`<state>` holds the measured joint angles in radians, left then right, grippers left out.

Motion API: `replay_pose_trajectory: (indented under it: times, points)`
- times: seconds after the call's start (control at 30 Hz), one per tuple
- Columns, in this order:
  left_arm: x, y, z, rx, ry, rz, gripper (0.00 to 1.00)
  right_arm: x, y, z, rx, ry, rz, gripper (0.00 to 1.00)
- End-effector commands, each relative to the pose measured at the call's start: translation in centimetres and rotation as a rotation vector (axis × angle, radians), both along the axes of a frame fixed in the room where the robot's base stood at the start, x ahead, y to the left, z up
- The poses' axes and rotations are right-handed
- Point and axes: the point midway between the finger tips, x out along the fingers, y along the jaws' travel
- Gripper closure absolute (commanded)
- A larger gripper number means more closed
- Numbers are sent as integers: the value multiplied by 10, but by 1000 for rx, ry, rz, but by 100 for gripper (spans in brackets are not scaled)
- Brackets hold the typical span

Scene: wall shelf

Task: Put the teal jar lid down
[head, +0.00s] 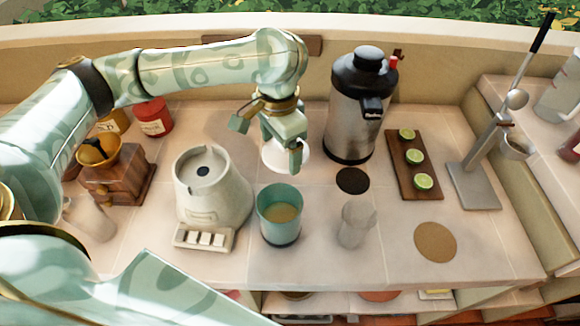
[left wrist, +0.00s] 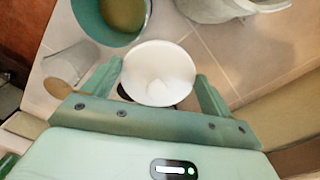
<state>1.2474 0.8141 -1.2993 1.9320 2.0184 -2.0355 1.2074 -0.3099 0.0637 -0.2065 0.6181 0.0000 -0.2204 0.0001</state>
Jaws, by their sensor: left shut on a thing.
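My left gripper (head: 285,155) is shut on a round white lid (head: 290,160), held behind the teal jar. In the left wrist view the lid (left wrist: 158,75) is a pale disc with a small raised middle, between the two fingers (left wrist: 160,92). The teal jar (head: 280,230) stands open on the counter with yellowish contents; it also shows in the left wrist view (left wrist: 88,14). The dark round mat (head: 352,181) lies right of the gripper; in the left wrist view, dark patches show behind the lid. The lid's height above the counter is hard to tell. My right gripper is not in view.
A steel urn (head: 358,120) stands behind the dark mat. A board with limes (head: 404,165) and a cork mat (head: 435,243) lie to the right.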

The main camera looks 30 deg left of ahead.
Motion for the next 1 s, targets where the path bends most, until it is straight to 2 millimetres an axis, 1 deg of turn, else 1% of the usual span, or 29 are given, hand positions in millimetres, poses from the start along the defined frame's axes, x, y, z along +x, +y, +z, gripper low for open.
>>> replay_pose_trajectory:
  times: [0.03,0.1,0.2,0.3,0.43,0.5,0.63,0.83,1.0]
  points:
    - [14,2,-3,-1,3,-119,37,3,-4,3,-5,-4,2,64]
    - [33,8,-10,-1,3,-323,37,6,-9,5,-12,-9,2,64]
    - [55,17,-23,-1,2,-599,37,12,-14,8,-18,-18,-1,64]
    - [70,27,-35,-1,1,-837,37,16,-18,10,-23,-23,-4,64]
    - [81,37,-49,1,-2,-1063,37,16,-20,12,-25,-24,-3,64]
    - [84,41,-54,2,-3,-1142,37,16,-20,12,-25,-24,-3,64]
    - [87,44,-65,3,-4,-1219,37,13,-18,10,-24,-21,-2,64]
    - [87,45,-103,3,-1,-1231,37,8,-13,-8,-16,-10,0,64]
    - [87,45,-123,4,-3,-1230,37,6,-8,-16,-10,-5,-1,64]
